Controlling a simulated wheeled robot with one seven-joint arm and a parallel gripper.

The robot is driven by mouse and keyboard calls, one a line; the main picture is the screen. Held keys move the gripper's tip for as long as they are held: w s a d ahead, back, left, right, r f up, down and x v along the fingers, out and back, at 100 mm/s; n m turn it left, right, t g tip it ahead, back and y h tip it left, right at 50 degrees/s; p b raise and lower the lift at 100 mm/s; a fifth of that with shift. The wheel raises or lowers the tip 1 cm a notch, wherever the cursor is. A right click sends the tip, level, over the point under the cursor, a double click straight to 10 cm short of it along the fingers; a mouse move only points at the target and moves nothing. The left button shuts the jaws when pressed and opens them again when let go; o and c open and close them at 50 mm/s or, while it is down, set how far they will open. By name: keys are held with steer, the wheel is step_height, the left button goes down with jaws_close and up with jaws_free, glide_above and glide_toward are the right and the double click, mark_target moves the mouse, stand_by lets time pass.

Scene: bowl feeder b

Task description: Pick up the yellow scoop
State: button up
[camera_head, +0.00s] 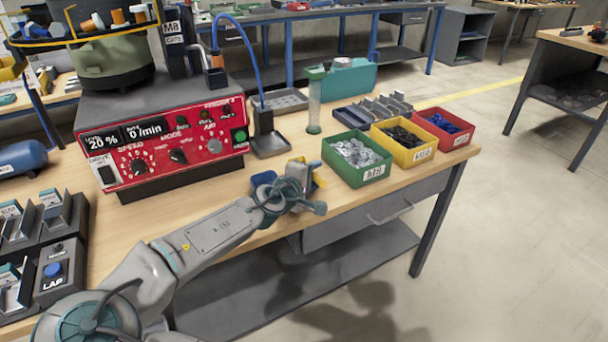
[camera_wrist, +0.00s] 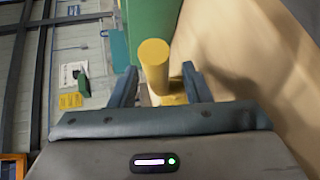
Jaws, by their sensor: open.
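The yellow scoop (camera_wrist: 154,62) shows in the wrist view as a round yellow handle end with more yellow below it. It stands between the two blue fingers of my gripper (camera_wrist: 160,84), which are apart with gaps on both sides. In the head view, my gripper (camera_head: 284,184) is at the front edge of the bench, left of the green M8 bin.
The green bin (camera_head: 370,178) with grey parts stands close to the right of my gripper. A yellow bin (camera_head: 420,157) and a red bin (camera_head: 461,139) follow to its right. A clear tube (camera_head: 314,105) stands behind. The red control box (camera_head: 165,150) is to the left.

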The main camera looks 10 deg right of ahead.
steer(key=shift+x, duration=1.1)
jaws_close()
steer(key=shift+r, duration=0.1)
step_height(320, 180, up, 4)
steer(key=shift+r+p, duration=0.15)
steer(key=shift+p, duration=0.5)
steer(key=s+d+r+p, duration=0.2)
steer(key=s+d+r, duration=0.3)
steer(key=d, duration=0.5)
steer(key=shift+s+r, duration=0.35)
steer(key=shift+r, duration=0.4)
